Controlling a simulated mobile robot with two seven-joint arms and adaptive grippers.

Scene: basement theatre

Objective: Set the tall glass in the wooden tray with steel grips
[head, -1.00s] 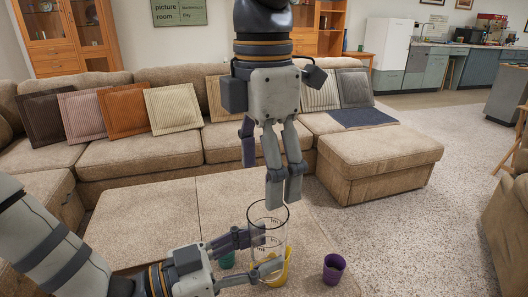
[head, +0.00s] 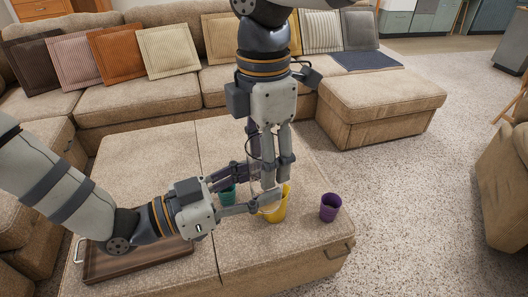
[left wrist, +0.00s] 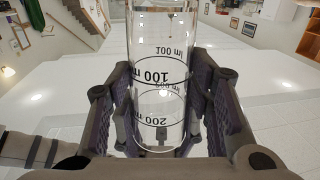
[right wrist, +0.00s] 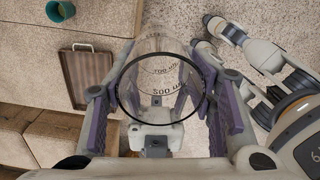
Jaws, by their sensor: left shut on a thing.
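The tall clear glass (head: 258,170) with dark measuring marks is upright above the ottoman in the head view, partly hidden by my fingers. My left gripper (head: 260,188) comes in from the left and is shut on its sides; the left wrist view shows the glass (left wrist: 160,85) between the pads. My right gripper (head: 266,172) points down from above, its fingers open on either side of the glass's rim (right wrist: 160,90). The brown wooden tray (head: 135,265) with steel grips lies on the ottoman at lower left, partly hidden by my left arm, and also shows in the right wrist view (right wrist: 88,80).
A teal cup (head: 228,196), a yellow cup (head: 277,212) and a purple cup (head: 330,208) stand on the ottoman (head: 290,250) near the grippers. A cushioned sofa (head: 140,95) runs behind. The visible tray floor looks empty.

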